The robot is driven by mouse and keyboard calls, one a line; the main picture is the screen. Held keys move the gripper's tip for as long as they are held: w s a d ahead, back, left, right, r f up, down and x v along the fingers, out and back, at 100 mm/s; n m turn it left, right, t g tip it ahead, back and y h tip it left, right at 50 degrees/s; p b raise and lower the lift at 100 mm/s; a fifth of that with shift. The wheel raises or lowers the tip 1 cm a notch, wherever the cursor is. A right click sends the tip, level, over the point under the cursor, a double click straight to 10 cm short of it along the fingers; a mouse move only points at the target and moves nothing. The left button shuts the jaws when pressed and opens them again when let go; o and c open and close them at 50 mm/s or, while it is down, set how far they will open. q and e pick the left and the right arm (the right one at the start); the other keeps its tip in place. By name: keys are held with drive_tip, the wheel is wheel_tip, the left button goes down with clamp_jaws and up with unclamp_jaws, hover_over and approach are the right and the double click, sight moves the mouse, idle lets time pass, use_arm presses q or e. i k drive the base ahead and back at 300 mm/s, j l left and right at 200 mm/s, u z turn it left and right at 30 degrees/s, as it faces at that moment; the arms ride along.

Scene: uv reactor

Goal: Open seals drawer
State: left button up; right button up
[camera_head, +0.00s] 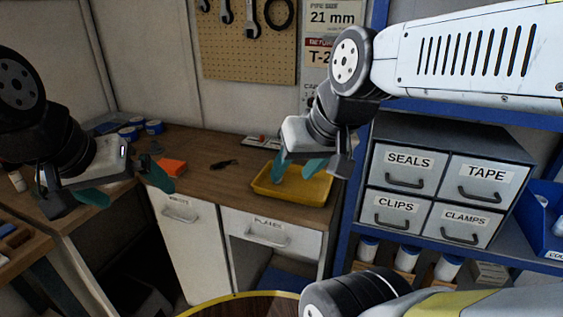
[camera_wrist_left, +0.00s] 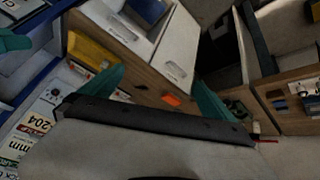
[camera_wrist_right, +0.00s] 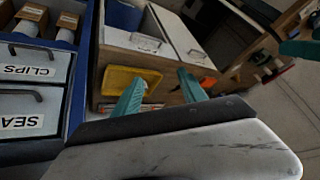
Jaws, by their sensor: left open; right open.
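The SEALS drawer (camera_head: 406,170) is the upper left drawer of a grey four-drawer cabinet on a blue shelf, at the right of the head view. It looks shut, with a dark handle below its label. Part of it shows at the lower left of the right wrist view (camera_wrist_right: 22,117). My right gripper (camera_head: 301,172) is open and empty, left of the cabinet and in front of the yellow tray, touching neither drawer nor handle. My left gripper (camera_head: 128,190) is open and empty at the left, far from the cabinet.
The TAPE (camera_head: 475,179), CLIPS (camera_head: 397,210) and CLAMPS (camera_head: 462,223) drawers adjoin it, all shut. A yellow tray (camera_head: 308,192) lies on the wooden counter (camera_head: 205,150). An orange object (camera_head: 173,167) lies left of it.

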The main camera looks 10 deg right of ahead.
sight(418, 170)
drive_tip(key=z, duration=0.4)
drive_tip(key=k+j+z, duration=0.1)
drive_tip(key=z, duration=0.75)
drive_tip(key=k+z, duration=0.1)
drive_tip(key=z, duration=0.3)
